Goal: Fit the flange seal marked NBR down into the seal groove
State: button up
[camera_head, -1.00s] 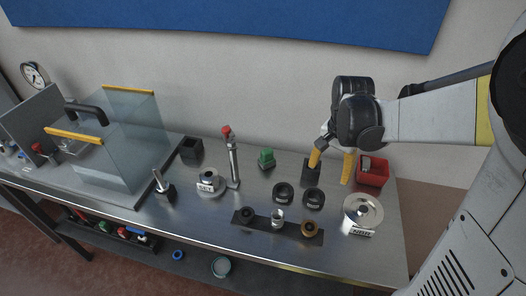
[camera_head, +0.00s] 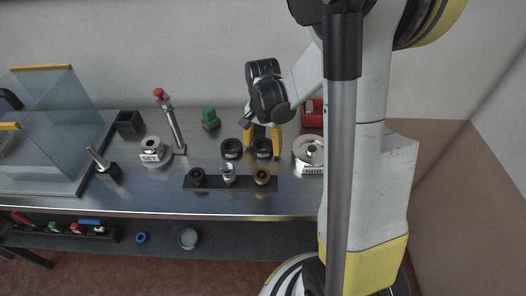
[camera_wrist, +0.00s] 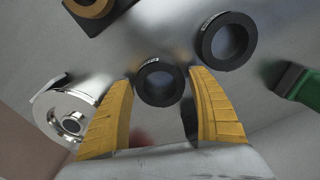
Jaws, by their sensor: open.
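Two short black rings with small pale labels, too small to read, stand on the steel bench: a left one (camera_head: 231,155) and a right one (camera_head: 263,155). My gripper (camera_head: 263,142) points down over the right ring, open, a finger to each side. In the wrist view the near ring (camera_wrist: 180,83) lies between the fingertips (camera_wrist: 160,80), with no clear contact; the other ring (camera_wrist: 206,44) lies beyond. A silver round flange (camera_head: 299,149) with a central hub and a plate marked NBR (camera_head: 313,170) stands right of the rings, partly behind my arm; it also shows in the wrist view (camera_wrist: 52,103).
A SET-marked part (camera_head: 152,154), a red-topped post (camera_head: 172,122) and a green block (camera_head: 210,119) stand left. A red bin (camera_head: 312,112) is behind the flange.

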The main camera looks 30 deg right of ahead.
jog(key=shift+f, duration=0.5)
jog(key=shift+r, duration=0.1)
jog(key=c, duration=0.9)
jog(key=shift+r, duration=0.1)
jog(key=shift+c, duration=0.2)
